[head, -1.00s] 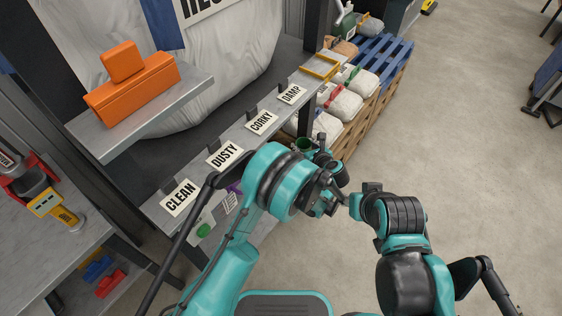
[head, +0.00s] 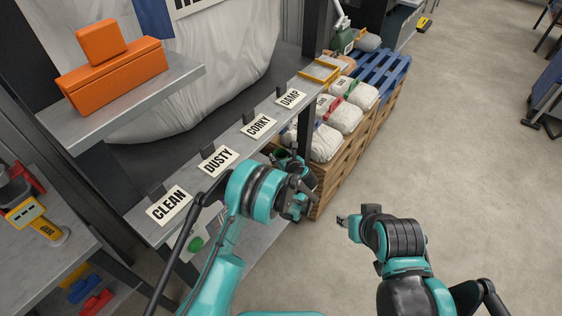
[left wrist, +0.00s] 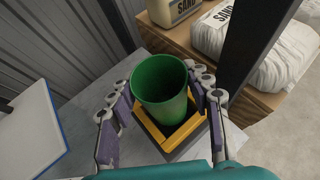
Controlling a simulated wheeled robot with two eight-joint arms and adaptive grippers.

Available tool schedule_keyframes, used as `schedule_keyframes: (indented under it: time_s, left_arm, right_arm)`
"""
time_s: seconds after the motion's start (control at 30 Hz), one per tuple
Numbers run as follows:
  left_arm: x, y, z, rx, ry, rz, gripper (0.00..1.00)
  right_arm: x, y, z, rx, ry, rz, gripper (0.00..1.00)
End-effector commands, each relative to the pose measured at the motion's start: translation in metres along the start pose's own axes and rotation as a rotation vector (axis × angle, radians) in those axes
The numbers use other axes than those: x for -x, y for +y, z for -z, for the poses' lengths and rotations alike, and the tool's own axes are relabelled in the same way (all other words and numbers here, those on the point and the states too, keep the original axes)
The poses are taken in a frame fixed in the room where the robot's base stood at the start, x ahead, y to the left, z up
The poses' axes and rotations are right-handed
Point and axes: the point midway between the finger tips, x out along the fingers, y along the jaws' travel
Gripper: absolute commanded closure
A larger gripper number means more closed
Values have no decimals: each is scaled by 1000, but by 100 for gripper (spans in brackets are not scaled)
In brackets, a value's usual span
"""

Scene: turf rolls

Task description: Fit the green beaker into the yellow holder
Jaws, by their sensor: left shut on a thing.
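The green beaker (left wrist: 160,90) stands open end up between the fingers of my left gripper (left wrist: 160,98) in the left wrist view. The gripper is shut on its sides. The yellow holder (left wrist: 174,144), a square frame with a dark side, shows around the beaker's lower part. The beaker hides the holder's middle, so I cannot tell whether its base is seated or just above.
A labelled shelf edge (head: 237,140) runs above the left gripper, with a dark upright post (head: 306,130) close by. Sacks (head: 325,142) on wooden crates stand just beyond. A yellow frame (head: 319,71) lies at the shelf's far end.

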Motion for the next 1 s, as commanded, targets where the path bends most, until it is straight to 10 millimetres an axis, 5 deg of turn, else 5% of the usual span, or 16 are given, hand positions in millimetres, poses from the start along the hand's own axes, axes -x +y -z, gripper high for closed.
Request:
schedule_keyframes:
  time_s: [0.1,0.47,0.5,0.57,1.0]
  left_arm:
    - [-9,0,17,0,0,0,82]
    - [-10,0,18,0,0,0,82]
    - [-10,0,18,0,0,0,43]
    - [-10,0,18,0,0,0,30]
    - [1,-1,14,-1,0,1,30]
  right_arm:
    - [-10,0,-7,0,0,0,60]
    - [-8,0,-6,0,0,0,60]
    - [-8,0,-6,0,0,0,60]
    - [-8,0,-6,0,0,0,60]
    - [-4,0,-3,0,0,0,60]
